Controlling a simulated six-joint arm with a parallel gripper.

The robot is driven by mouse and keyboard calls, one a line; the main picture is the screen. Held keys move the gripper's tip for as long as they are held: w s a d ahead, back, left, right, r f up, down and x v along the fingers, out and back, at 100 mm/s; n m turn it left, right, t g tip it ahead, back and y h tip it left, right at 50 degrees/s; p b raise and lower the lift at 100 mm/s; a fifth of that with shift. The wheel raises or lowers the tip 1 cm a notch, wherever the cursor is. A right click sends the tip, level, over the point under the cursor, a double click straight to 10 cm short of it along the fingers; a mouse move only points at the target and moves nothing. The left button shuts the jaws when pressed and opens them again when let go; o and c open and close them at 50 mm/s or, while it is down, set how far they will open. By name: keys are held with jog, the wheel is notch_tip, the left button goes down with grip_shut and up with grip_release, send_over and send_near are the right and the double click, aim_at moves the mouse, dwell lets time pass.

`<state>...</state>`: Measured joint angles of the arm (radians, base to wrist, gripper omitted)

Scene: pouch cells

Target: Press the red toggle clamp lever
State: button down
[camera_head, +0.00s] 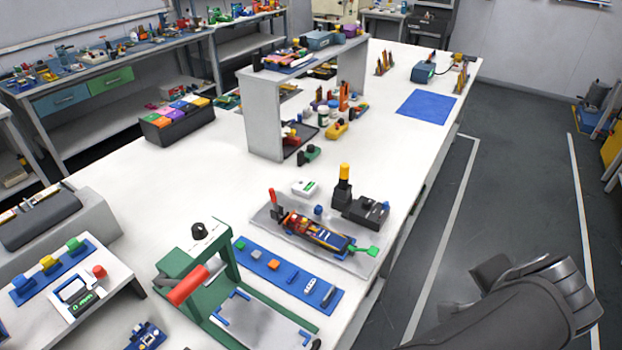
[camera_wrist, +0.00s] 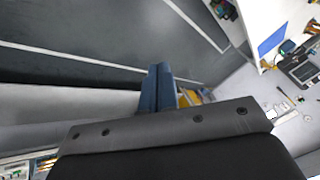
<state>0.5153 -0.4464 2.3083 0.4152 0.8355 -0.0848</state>
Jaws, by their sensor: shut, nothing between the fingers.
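The red toggle clamp lever (camera_head: 272,197) stands nearly upright at the left end of a grey fixture plate (camera_head: 354,264) in the head view. A pouch-cell assembly (camera_head: 318,233) with a blue edge and green tab lies on the plate beside it. My gripper (camera_wrist: 158,72) shows in the wrist view with its blue fingers together and nothing between them, above the dark floor. My arm is at the lower right of the head view, off the table edge and well apart from the lever. The lever is not seen in the wrist view.
A green press (camera_head: 223,245) with a larger red handle (camera_head: 187,285) stands in front left. A black block with a yellow-topped post (camera_head: 344,185) stands right behind the fixture. A blue strip (camera_head: 290,279) with small parts lies in front. A grey shelf (camera_head: 262,120) stands behind.

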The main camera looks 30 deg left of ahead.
aim_at(274, 200)
jog(key=w+a+r+m+y, duration=0.1)
jog(key=w+a+r+y, duration=0.15)
jog(key=w, duration=0.65)
jog(key=w+a+f+m+g+y, duration=0.1)
jog(key=w+a+f+y, duration=0.15)
jog(key=w+a, duration=0.2)
jog(key=w+a+f+m+g+y, duration=0.1)
jog(key=w+a+f+y, duration=0.15)
jog(key=a, duration=0.35)
jog(key=w+a+f+m+g+y, duration=0.1)
jog(key=a+f+m+g+y, duration=0.1)
jog(key=a, duration=0.7)
jog(key=w+a+f+m+g+y, duration=0.1)
jog(key=a+f+m+g+y, duration=0.1)
jog(key=a+f, duration=0.3)
jog(key=w+a+f+m+g+y, duration=0.1)
jog(key=a+f+g+y, duration=0.2)
jog(key=a, duration=1)
jog(key=shift+a+f+m+g+y, duration=0.3)
jog(key=shift+f+m+y, duration=0.15)
jog(key=shift+f, duration=0.3)
jog(key=x, duration=1.4)
jog(key=shift+s+d, duration=0.1)
